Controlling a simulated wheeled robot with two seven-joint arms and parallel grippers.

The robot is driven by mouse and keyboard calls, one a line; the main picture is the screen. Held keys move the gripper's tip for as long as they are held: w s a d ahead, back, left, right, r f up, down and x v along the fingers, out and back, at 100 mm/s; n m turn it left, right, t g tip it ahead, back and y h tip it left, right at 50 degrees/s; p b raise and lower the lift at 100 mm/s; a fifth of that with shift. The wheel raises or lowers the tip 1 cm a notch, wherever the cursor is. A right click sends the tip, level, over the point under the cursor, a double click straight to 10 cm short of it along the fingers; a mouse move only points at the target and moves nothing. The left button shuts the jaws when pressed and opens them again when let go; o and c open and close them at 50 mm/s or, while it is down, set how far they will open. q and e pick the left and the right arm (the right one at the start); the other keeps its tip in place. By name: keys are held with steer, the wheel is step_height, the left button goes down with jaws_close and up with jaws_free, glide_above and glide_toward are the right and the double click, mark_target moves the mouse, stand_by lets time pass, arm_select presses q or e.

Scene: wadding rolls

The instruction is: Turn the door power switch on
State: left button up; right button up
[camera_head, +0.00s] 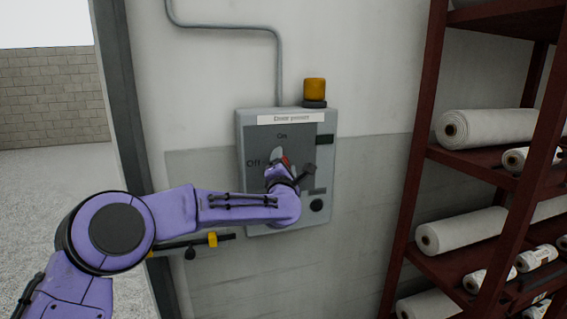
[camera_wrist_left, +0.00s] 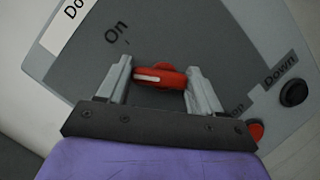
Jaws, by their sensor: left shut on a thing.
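The door power switch is a red rotary knob (camera_wrist_left: 160,76) with a white mark, on a grey control box (camera_head: 247,205) labelled "Door power". In the head view "On" is printed above the knob and "Off" to its left. My left gripper (camera_head: 281,164) reaches the box front and is shut on the knob; in the left wrist view its two fingers (camera_wrist_left: 159,79) stand at the knob's two ends. The white mark points left in that view, between the "On" print and the side where "Off" lies. "Off" is hidden there. My right gripper is not in view.
An orange beacon (camera_head: 314,90) tops the box. A "Down" button (camera_wrist_left: 293,92) and a red button (camera_wrist_left: 256,132) sit near the knob. A dark red shelf (camera_head: 415,150) with white rolls (camera_head: 490,127) stands at right. A door opening lies at left.

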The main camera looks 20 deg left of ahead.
arm_select(q)
steer(key=m+p, duration=0.1)
steer(key=m, duration=0.1)
steer(key=r+m+g+h+p, duration=0.1)
steer(key=p, duration=0.1)
steer(key=shift+d+m, duration=0.1)
steer(key=shift+m, duration=0.3)
steer(key=m+p, duration=0.2)
steer(key=shift+w+f+g+p, duration=0.1)
steer(key=shift+f+g+p, duration=0.05)
steer(key=shift+g+p, duration=0.2)
steer(key=shift+f+m+g+h+p, duration=0.1)
steer(key=shift+m+g+h+p, duration=0.15)
steer(key=shift+m+h+p, duration=0.25)
steer(key=shift+f+y, duration=0.1)
steer(key=shift+y, duration=0.2)
steer(key=o, duration=1.1)
steer(key=shift+c, duration=0.2)
steer(key=shift+d, duration=0.1)
